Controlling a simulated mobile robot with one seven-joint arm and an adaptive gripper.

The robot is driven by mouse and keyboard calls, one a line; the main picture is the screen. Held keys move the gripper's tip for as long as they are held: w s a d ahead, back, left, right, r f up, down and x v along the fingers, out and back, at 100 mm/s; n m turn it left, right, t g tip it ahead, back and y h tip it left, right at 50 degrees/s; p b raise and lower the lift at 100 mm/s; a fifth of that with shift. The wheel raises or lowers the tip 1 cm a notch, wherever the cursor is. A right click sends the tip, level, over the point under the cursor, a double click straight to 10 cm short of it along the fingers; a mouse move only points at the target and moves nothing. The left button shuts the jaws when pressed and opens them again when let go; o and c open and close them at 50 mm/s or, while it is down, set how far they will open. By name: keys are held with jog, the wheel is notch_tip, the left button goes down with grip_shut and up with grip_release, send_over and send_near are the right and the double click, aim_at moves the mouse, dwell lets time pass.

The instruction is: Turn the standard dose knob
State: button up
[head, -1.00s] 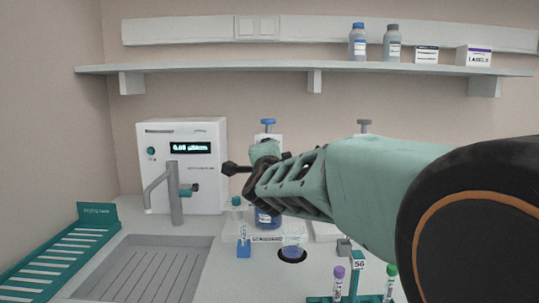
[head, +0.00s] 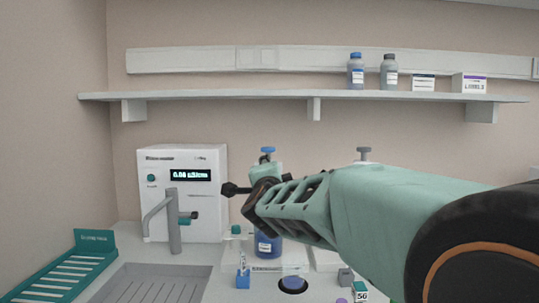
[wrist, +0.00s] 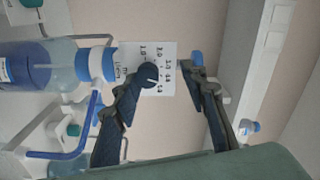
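The standard dispenser is a bottle of blue liquid (head: 268,245) with a blue plunger top (head: 267,150) and a STANDARD label at its foot. It lies sideways in the wrist view, where the bottle (wrist: 35,68) is at left. Its white dose scale (wrist: 168,55) carries printed numbers, with a dark round knob (wrist: 147,76) on it. My gripper (wrist: 166,76) is open, its fingers apart in front of the scale. The knob is beside the left fingertip and partly overlapped; contact is unclear. In the head view my gripper (head: 248,190) covers the dispenser's upper part.
A second dispenser with a grey top (head: 363,153) stands to the right, mostly behind my arm. A sink (head: 150,283) and a teal rack (head: 70,270) are at front left. A shelf (head: 230,96) runs above.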

jog(key=o, duration=0.6)
jog(key=r, duration=0.6)
jog(key=shift+w+d+r, duration=0.1)
jog(key=shift+w, duration=0.2)
jog(key=shift+c, duration=0.2)
jog(key=shift+s+r, duration=0.3)
jog(key=shift+r, duration=0.25)
jog(key=shift+s+r, duration=0.3)
jog(key=shift+r, duration=0.2)
jog(key=c, duration=0.6)
jog(key=shift+o, duration=0.2)
jog(key=shift+w+r, duration=0.15)
jog(key=shift+w, duration=0.1)
